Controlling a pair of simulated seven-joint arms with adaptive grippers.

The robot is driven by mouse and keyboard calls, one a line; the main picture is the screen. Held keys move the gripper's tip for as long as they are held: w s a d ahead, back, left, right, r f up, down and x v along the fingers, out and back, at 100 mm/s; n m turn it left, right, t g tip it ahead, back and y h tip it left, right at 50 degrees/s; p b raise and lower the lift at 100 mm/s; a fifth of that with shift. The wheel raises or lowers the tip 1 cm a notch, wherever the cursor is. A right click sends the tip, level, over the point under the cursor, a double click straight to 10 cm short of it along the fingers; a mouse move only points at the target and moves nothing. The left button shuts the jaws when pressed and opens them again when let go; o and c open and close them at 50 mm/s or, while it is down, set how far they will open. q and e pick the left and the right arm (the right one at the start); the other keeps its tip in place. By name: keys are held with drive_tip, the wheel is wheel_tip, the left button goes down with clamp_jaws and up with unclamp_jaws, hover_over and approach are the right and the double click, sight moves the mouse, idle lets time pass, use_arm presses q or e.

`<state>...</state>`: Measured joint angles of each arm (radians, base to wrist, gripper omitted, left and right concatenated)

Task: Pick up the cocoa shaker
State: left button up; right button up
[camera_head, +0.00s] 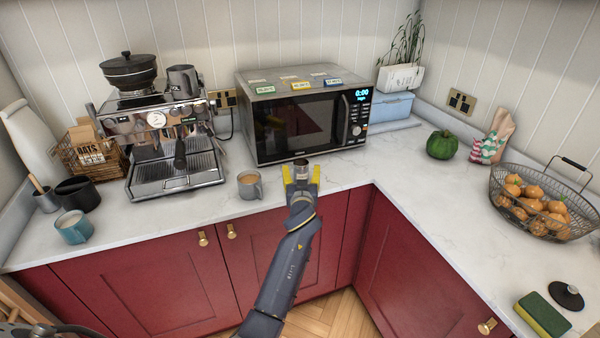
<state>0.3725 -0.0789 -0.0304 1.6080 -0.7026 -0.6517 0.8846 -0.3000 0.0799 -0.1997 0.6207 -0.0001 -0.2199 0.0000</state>
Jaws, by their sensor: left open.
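The cocoa shaker (301,170) appears to be the small metal cylinder with a dark top on the white counter, in front of the microwave. My left gripper (301,174) reaches up to it from the front edge of the counter. Its yellow fingers are open, one to the left and one to the right of the shaker. The shaker's lower part is hidden behind the gripper. I cannot tell whether either finger touches it. My right gripper is not in view.
A grey mug (249,186) stands close to the left of the gripper. The microwave (262,125) is right behind the shaker, and a coffee machine (172,155) stands at left. A green pepper (442,145) and a wire fruit basket (508,225) are at right. The counter between is clear.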

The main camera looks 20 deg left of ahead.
use_arm(q)
drive_tip(key=shift+x, duration=2.5)
drive_tip(key=c, duration=1.4)
